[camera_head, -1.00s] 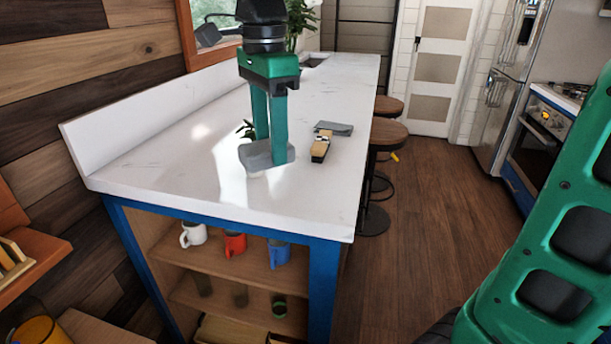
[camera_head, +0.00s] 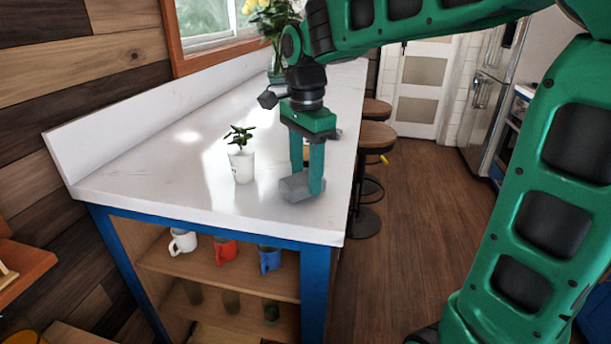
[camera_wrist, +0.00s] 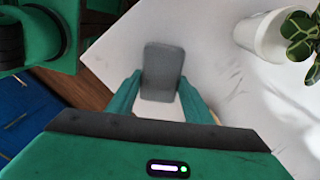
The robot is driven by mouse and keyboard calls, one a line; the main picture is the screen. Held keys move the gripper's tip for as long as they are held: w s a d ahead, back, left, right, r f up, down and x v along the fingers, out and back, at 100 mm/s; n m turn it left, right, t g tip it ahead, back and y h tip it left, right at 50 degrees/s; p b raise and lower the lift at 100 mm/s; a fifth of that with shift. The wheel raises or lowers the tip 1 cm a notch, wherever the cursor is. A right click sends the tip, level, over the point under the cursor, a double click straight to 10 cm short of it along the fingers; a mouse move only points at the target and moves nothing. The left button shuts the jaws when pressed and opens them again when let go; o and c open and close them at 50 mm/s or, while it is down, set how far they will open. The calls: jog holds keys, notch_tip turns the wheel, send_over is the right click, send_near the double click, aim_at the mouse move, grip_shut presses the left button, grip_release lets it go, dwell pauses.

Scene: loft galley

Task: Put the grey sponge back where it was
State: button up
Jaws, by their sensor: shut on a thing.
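The grey sponge (camera_head: 294,188) is between the fingertips of my gripper (camera_head: 306,184), over the near right part of the white counter (camera_head: 210,196). My gripper points down and is shut on it. The sponge is close to the counter top; I cannot tell whether it touches. In the wrist view the sponge (camera_wrist: 162,68) sticks out beyond the fingers (camera_wrist: 160,96), with white counter below it.
A small plant in a white pot (camera_head: 243,166) stands left of my gripper. A flower vase (camera_head: 276,62) stands farther back. Mugs, including a red one (camera_head: 223,251), sit on the shelf below. Stools (camera_head: 377,135) line the right side. The counter's front left is clear.

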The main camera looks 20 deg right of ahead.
aim_at(306, 177)
jog(key=shift+f, duration=0.35)
jog(key=o, duration=1)
notch_tip(306, 177, up, 12)
jog(key=s+d+f+n, duration=0.3)
jog(key=s+d+f, duration=0.2)
jog(key=s+f, duration=0.2)
jog(key=s+d+f+n, duration=0.3)
jog(key=s+d+f, duration=0.3)
jog(key=s+f, duration=0.1)
jog(key=s+d+f+n, duration=0.3)
jog(key=s+d+f, duration=0.3)
jog(key=s, duration=0.3)
jog(key=shift+s+f+n, duration=0.25)
jog(key=shift+f+n, duration=0.15)
jog(key=shift+f, duration=0.1)
